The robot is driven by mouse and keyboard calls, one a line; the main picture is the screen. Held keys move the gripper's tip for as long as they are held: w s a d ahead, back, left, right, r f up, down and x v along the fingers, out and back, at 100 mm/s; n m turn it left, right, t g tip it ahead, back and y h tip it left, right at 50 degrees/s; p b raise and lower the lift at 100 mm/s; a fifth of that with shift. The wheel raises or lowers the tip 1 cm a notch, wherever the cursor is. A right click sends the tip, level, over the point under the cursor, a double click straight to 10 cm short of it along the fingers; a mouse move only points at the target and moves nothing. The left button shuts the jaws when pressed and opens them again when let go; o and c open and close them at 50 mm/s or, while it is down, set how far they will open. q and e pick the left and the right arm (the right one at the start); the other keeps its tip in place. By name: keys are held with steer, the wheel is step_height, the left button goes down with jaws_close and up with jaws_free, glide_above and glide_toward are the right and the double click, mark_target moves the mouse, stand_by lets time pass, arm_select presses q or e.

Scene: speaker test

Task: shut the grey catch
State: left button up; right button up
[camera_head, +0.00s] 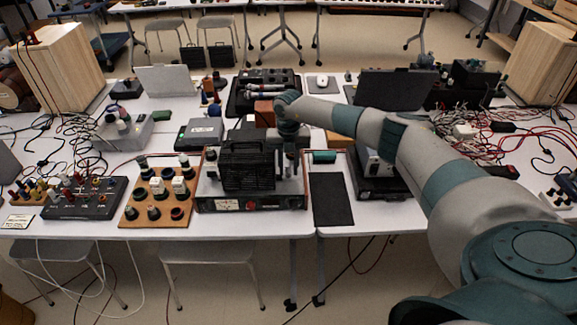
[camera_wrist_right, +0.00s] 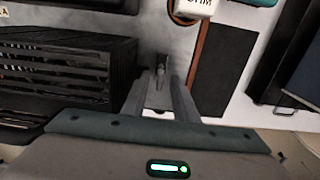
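The right gripper (camera_head: 291,165) points down at the right part of a grey instrument with a black slatted block (camera_head: 248,167) on it. In the right wrist view the two grey fingers (camera_wrist_right: 164,88) reach toward a small grey part, likely the catch (camera_wrist_right: 160,70), on the instrument's pale top. The fingers stand apart with a gap between them; the catch shows near their tips, and contact cannot be told. The slatted block (camera_wrist_right: 65,65) is left of the fingers. In the head view the catch is too small to tell. My left gripper is not in view.
Right of the instrument lies a black mat (camera_head: 331,199), with a teal cylinder (camera_head: 324,157) behind it. A wooden board with knobs (camera_head: 157,210) and a black control box (camera_head: 84,198) stand to the left. Tangled cables (camera_head: 470,140) cover the right table.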

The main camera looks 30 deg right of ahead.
steer(key=shift+c, duration=0.7)
jaws_close()
